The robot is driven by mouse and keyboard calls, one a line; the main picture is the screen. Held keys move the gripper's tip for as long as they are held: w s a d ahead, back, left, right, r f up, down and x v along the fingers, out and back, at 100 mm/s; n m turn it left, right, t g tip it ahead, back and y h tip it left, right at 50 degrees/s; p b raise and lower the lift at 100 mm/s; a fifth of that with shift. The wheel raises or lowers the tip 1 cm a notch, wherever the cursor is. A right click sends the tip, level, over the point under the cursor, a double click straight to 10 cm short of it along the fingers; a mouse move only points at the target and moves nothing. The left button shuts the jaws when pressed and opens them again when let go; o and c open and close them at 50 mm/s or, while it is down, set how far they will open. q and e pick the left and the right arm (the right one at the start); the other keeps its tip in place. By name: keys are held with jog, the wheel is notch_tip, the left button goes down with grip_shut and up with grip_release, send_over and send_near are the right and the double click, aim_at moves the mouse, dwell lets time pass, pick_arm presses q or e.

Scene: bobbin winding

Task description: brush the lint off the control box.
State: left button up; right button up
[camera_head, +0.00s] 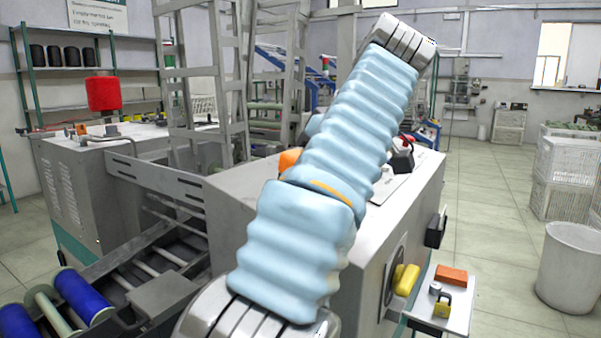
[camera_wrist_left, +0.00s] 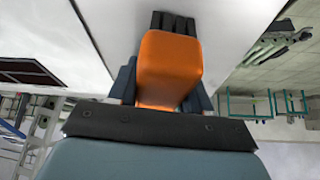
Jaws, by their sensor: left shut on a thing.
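My left gripper (camera_wrist_left: 165,88) is shut on an orange-handled brush (camera_wrist_left: 168,62) in the left wrist view. Dark bristle tufts (camera_wrist_left: 172,22) show at its far end, against a pale surface; I cannot tell whether they touch it. In the head view a bit of orange (camera_head: 289,160), likely the same brush, shows beside my blue-sleeved arm, which hides the gripper. The pale grey cabinet (camera_head: 425,188), which appears to be the control box, stands behind the arm, with much of its top covered. No lint can be made out. My right gripper is not in view.
A side shelf (camera_head: 461,312) holds an orange block (camera_head: 451,275) and small yellow parts. A red-and-black fitting (camera_head: 401,155) stands on the cabinet top. Rollers with blue spools (camera_head: 83,296) lie at lower left. A white bin (camera_head: 570,268) stands at right; floor between is clear.

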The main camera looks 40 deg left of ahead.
pick_arm(q)
jog(key=shift+d+f, duration=0.15)
jog(key=shift+d, duration=0.35)
jog(key=shift+d+f, duration=0.15)
jog(key=shift+d, duration=0.35)
jog(key=shift+d+f+p, duration=0.15)
jog(key=shift+d+p, duration=0.05)
jog(key=shift+d, duration=0.65)
jog(key=shift+d+f+p, duration=0.15)
jog(key=shift+d, duration=0.7)
jog(key=shift+d+f, duration=0.3)
jog(key=shift+d, duration=0.6)
jog(key=shift+d+f, duration=0.25)
jog(key=shift+d, duration=0.6)
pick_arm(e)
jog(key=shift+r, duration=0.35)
